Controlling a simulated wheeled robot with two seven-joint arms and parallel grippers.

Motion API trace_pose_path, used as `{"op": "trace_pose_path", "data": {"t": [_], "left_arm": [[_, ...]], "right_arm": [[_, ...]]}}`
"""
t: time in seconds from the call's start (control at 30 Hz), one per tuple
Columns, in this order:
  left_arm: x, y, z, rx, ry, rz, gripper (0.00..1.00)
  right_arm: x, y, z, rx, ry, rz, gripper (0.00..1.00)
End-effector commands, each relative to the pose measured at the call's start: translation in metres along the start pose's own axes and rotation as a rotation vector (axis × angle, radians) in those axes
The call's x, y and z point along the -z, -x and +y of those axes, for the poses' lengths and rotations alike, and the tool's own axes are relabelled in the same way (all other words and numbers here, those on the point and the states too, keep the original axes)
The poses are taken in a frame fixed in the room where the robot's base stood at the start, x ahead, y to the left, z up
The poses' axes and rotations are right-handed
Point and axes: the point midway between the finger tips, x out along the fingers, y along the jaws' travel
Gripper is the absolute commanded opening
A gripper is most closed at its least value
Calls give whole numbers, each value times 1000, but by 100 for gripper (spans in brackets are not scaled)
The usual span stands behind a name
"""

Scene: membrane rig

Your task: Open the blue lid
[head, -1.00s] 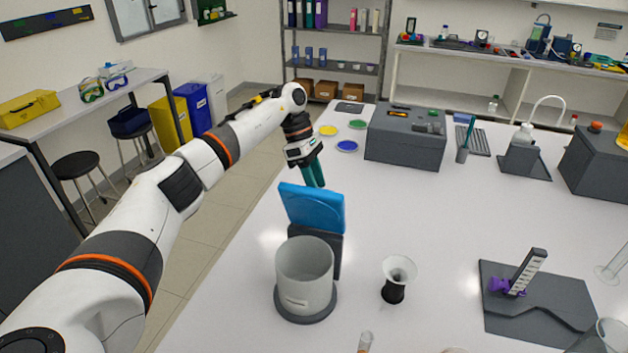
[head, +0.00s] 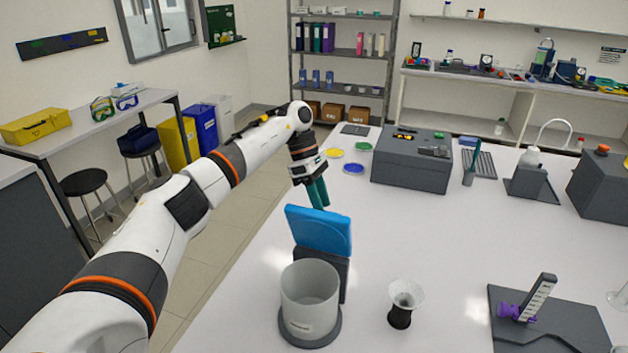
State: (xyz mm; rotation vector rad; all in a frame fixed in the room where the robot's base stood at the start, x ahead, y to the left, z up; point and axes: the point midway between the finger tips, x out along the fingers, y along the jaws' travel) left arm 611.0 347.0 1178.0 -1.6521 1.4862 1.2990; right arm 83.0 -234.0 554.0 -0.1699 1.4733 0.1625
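The blue lid (head: 318,230) stands raised and nearly upright at the back of a grey-white cup (head: 309,296). The cup's mouth is uncovered. The cup sits on a dark round base with a dark upright bracket (head: 336,270) behind it. My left gripper (head: 318,194) hangs just behind the lid's upper edge, its teal fingers pointing down. The lid may hide the fingertips, and I cannot tell whether they touch it. The fingers look close together, but any gap is unclear. My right gripper is out of view.
A funnel on a black stand (head: 402,305) is right of the cup. A dark plate with a purple clamp (head: 512,311) lies further right. A grey box (head: 411,165) and coloured discs (head: 354,168) are at the back. The bench middle is clear.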

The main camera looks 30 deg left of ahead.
Motion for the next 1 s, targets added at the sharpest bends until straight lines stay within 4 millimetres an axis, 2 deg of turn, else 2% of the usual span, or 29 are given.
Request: {"op": "trace_pose_path", "data": {"t": [0.23,0.4,0.5,0.7,1.0], "left_arm": [[0,52,-1,11,-1,5,34],[1,87,0,7,1,3,34],[1,98,0,6,0,3,34],[1,110,1,4,0,1,34],[0,111,1,4,-1,1,34]], "right_arm": [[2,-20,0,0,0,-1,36],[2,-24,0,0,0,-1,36],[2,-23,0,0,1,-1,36],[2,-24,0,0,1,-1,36],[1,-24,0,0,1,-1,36]]}}
